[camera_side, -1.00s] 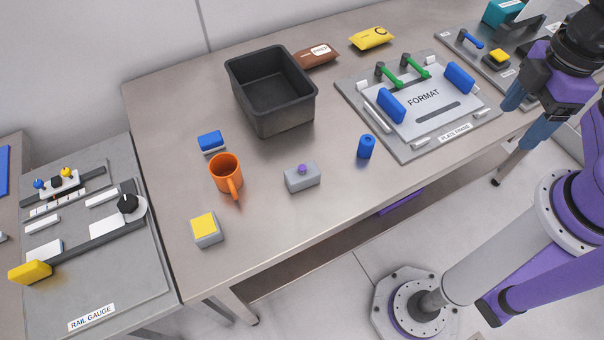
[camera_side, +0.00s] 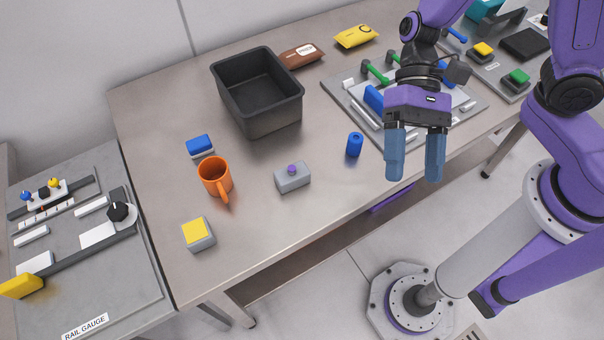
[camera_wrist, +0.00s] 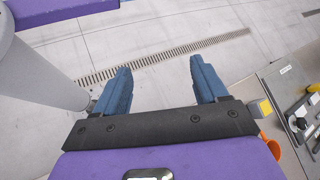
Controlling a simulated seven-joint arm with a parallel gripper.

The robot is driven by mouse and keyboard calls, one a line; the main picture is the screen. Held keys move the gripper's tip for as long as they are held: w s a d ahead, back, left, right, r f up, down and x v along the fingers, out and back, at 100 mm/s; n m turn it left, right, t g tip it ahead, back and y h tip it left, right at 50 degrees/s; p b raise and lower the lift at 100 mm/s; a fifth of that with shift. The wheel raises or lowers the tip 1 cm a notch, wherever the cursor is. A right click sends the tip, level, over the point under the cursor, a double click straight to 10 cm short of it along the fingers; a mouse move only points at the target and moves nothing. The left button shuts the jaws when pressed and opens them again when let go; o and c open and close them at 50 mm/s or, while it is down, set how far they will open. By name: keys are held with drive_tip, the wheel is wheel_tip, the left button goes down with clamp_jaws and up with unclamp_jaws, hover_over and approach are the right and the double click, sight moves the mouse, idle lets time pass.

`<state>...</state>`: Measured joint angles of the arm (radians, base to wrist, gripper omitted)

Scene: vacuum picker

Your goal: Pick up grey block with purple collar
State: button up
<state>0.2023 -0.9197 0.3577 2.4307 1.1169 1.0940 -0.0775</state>
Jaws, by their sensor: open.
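The grey block with the purple collar (camera_side: 292,178) sits upright on the steel table, near its front edge, in the side view. The purple part is a small knob-like piece on its top. My gripper (camera_side: 412,180) is open and empty, its blue fingers pointing down in front of the plate frame, well to the right of the block and apart from it. In the wrist view my gripper (camera_wrist: 160,75) shows both fingers spread with only floor between them. The grey block is not seen in the wrist view.
A blue cylinder (camera_side: 355,145) stands between the block and my gripper. An orange mug (camera_side: 214,178) and a yellow-topped block (camera_side: 198,234) are left of the block. A black bin (camera_side: 262,125) stands behind. Bare table surrounds the block.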

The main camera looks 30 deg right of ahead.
drive_tip(key=w+a+f+m+t+y, duration=0.3)
drive_tip(key=w+a+m+y, duration=0.3)
drive_tip(key=w+a+m, duration=0.2)
drive_tip(key=m+t+y, duration=0.1)
drive_tip(key=m+t, duration=0.5)
drive_tip(key=m, duration=0.2)
hover_over(304, 167)
drive_tip(key=a, duration=0.1)
drive_tip(key=f, duration=0.6)
drive_tip(key=shift+s+f, duration=0.15)
drive_tip(key=shift+s, duration=0.25)
drive_tip(key=shift+w+f+m+t, duration=0.25)
drive_tip(key=shift+w+m+t, duration=0.05)
drive_tip(key=shift+m+t, duration=0.2)
drive_tip(key=shift+w+f, duration=0.15)
drive_tip(key=shift+f, duration=0.45)
drive_tip(key=shift+d+f, duration=0.1)
drive_tip(key=shift+f, duration=2)
wheel_tip(304, 167, down, 2)
drive_tip(key=shift+f, duration=0.1)
drive_tip(key=shift+x, duration=1.1)
drive_tip(key=shift+a, duration=0.45)
